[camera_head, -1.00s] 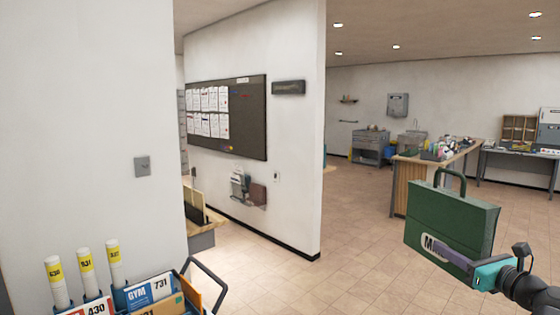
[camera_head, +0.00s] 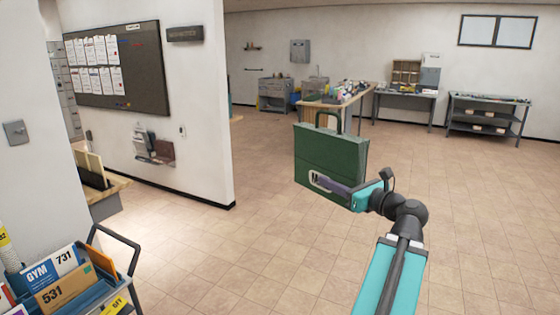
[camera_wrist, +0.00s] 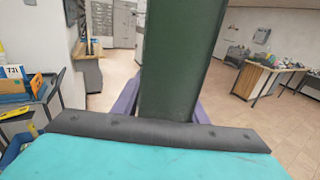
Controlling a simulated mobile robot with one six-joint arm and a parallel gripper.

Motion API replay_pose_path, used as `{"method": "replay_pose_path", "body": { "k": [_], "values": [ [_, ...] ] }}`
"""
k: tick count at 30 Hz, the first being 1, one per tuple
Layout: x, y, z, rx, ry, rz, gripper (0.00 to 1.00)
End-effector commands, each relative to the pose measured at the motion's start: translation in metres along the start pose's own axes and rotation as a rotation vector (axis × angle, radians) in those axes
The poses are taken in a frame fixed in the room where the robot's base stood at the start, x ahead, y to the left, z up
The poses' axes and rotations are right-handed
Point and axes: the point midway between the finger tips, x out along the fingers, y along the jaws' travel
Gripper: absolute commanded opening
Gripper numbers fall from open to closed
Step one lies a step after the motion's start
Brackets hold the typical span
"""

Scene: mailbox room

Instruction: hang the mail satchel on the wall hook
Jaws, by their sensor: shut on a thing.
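The mail satchel (camera_head: 333,158) is a green, box-shaped bag with a handle loop on top and a white label partly covered by a finger. My gripper (camera_head: 330,184) is shut on the lower part of the satchel and holds it upright in the air, clear of the floor. In the wrist view, the satchel (camera_wrist: 180,55) stands as a tall green slab between my purple fingers (camera_wrist: 160,108). I cannot make out the wall hook for certain in these views.
A cart with parcels (camera_head: 65,275) stands at the lower left. A wall with a dark notice board (camera_head: 118,68) ends in a corner left of the satchel. A wooden counter (camera_head: 335,103) and a metal shelf table (camera_head: 487,115) stand farther back. The tiled floor at right is clear.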

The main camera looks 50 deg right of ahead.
Motion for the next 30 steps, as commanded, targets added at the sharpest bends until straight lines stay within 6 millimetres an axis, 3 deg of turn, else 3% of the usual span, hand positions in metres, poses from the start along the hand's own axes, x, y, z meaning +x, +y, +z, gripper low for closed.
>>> {"method": "replay_pose_path", "body": {
  "k": [15,30],
  "values": [
    [0.105,0.112,-0.06,-0.007,0.014,0.28,0.0],
    [0.176,0.251,-0.122,-0.017,0.019,0.557,0.0]
  ]
}}
